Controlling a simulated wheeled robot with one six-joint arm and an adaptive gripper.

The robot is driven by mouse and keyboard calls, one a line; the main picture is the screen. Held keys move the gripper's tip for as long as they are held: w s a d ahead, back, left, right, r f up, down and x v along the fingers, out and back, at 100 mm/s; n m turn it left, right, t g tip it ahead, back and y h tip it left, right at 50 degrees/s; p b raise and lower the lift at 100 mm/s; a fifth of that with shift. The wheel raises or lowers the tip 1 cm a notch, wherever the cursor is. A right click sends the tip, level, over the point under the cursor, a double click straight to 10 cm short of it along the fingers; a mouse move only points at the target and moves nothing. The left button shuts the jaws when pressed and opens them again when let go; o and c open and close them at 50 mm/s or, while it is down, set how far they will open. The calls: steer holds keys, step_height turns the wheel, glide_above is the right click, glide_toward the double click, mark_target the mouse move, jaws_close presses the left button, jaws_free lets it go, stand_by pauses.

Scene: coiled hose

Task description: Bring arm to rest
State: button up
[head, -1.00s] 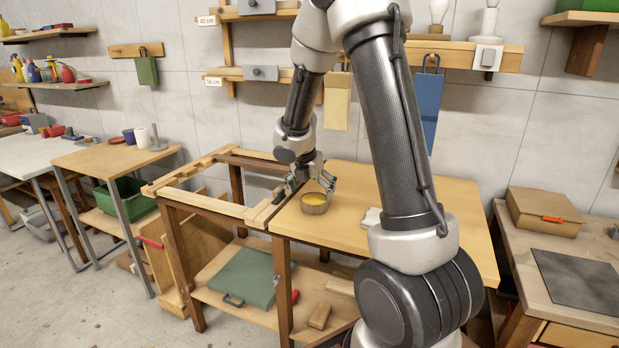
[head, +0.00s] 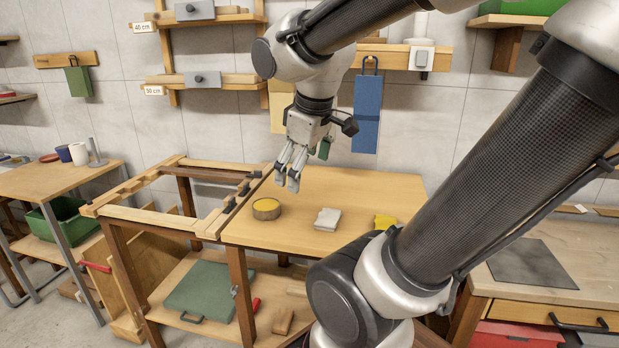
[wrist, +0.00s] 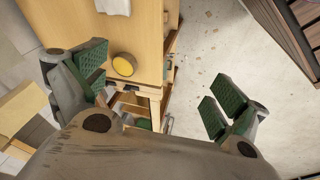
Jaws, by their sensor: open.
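My gripper (head: 288,180) hangs from my raised arm above the wooden workbench, fingers pointing down. Its fingers are apart and nothing is between them. In the wrist view my gripper (wrist: 155,90) shows two green-padded fingers spread wide. A round wooden tub with a yellow top (head: 266,209) stands on the bench below my gripper, apart from it. The tub also shows in the wrist view (wrist: 124,65), near the bench edge. No coiled hose can be made out in these frames.
The workbench (head: 370,190) also holds a folded white cloth (head: 328,219) and a yellow item (head: 385,222). Wall shelves (head: 205,80) and a hanging blue board (head: 367,115) are behind my arm. A side table (head: 540,265) stands at the right. A green case (head: 205,290) lies below.

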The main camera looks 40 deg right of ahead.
steer(key=s+m, duration=0.1)
steer(key=s+a+m, duration=0.1)
steer(key=s+m, duration=0.1)
steer(key=s+a+m+y, duration=0.1)
steer(key=s, duration=0.1)
